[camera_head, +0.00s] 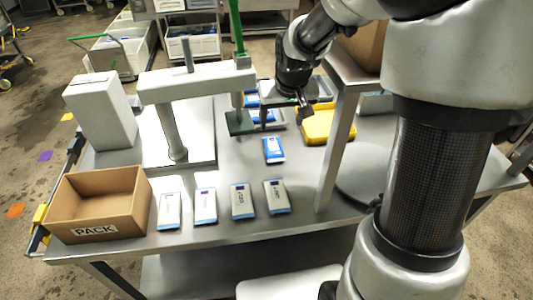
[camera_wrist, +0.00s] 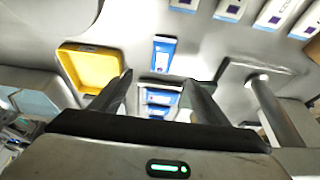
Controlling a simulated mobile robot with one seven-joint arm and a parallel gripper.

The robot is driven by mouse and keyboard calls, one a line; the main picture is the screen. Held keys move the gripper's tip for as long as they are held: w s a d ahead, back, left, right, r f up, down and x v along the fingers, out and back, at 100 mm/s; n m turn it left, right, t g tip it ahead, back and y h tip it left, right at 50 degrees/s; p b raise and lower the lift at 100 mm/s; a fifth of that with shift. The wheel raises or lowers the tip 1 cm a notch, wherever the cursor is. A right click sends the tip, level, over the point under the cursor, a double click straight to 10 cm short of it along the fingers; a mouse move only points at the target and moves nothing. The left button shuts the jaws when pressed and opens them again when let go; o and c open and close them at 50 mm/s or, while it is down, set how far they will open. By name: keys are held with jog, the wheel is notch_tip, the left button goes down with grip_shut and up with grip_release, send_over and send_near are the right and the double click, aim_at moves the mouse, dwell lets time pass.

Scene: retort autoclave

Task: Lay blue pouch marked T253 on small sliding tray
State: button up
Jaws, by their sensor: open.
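A blue pouch (camera_head: 273,150) with a white label lies flat on the metal table; it also shows in the wrist view (camera_wrist: 163,53). Its marking is too small to read. Behind it, more blue pouches (camera_head: 262,116) lie in a row at a grey metal tray (camera_head: 279,125), partly hidden by the green post and my arm. I cannot tell for sure whether this is the small sliding tray. My gripper (camera_head: 303,112) is open and empty above the table, behind and right of the near blue pouch. In the wrist view, its fingers (camera_wrist: 158,78) stand either side of the pouch row.
Several white pouches with blue ends (camera_head: 243,201) lie along the front edge. A yellow tray (camera_head: 341,122) is right of the blue pouches. A cardboard PACK box (camera_head: 122,203), a white box (camera_head: 101,112) and a grey press-like frame (camera_head: 177,132) stand left. A metal upright (camera_head: 337,150) stands right.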

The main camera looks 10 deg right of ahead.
send_over(273, 145)
jog(key=s, duration=0.3)
jog(key=f, duration=1)
jog(key=shift+s+d+f+b, duration=0.15)
jog(key=shift+d+f+b, duration=0.2)
jog(key=shift+d+b, duration=0.05)
jog(key=shift+w+a+x, duration=0.1)
jog(key=shift+a+x, duration=0.1)
jog(key=shift+x, duration=1.2)
jog(key=shift+w+a+x, duration=0.1)
jog(key=shift+a+x, duration=0.05)
jog(key=shift+x, duration=1.2)
jog(key=shift+r, duration=0.1)
jog(key=c, duration=1.3)
jog(key=shift+r, duration=0.15)
